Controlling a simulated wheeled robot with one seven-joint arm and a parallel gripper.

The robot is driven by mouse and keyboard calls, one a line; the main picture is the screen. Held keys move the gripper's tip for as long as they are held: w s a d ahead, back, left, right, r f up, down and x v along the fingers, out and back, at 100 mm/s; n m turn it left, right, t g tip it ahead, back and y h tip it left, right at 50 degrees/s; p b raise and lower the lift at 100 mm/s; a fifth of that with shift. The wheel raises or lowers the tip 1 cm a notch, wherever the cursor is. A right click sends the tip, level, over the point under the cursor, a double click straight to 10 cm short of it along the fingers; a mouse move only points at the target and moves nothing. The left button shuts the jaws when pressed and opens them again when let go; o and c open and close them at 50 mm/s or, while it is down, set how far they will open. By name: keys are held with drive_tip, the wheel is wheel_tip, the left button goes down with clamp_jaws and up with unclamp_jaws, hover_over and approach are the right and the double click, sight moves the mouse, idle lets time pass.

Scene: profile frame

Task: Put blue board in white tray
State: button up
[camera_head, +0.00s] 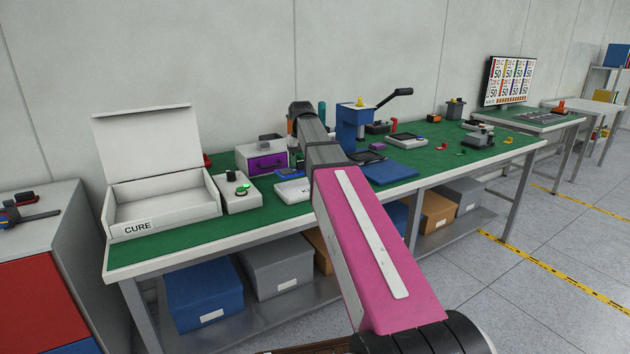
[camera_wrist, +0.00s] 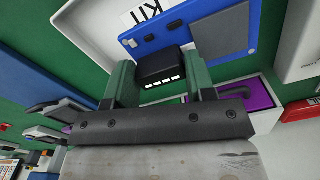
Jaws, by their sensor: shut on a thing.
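The blue board (camera_wrist: 205,25) shows in the wrist view, over a white tray (camera_wrist: 82,18) marked KIT. My gripper (camera_wrist: 160,75) has its two green fingers on either side of a black block with white pins on the board's edge, and is shut on it. An open white box (camera_head: 163,212) marked CURE stands empty at the bench's left end.
A white control box (camera_head: 238,196) with a green button stands beside the CURE box. A purple-drawer box (camera_head: 263,160) is behind. A blue mat (camera_head: 390,173) and a blue lever press (camera_head: 352,127) are to the right. Green bench (camera_head: 200,238) is bare along the front left.

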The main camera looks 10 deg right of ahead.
drive_tip(key=d+f, duration=0.2)
drive_tip(key=d, duration=0.1)
drive_tip(key=d+f, duration=0.1)
drive_tip(key=d, duration=0.1)
drive_tip(key=shift+s+f, duration=0.1)
drive_tip(key=shift+s, duration=0.1)
drive_tip(key=shift+f, duration=1.9)
drive_tip(key=shift+f, duration=0.15)
drive_tip(key=o, duration=0.9)
drive_tip(key=shift+o, duration=0.2)
wheel_tip(320, 180, up, 12)
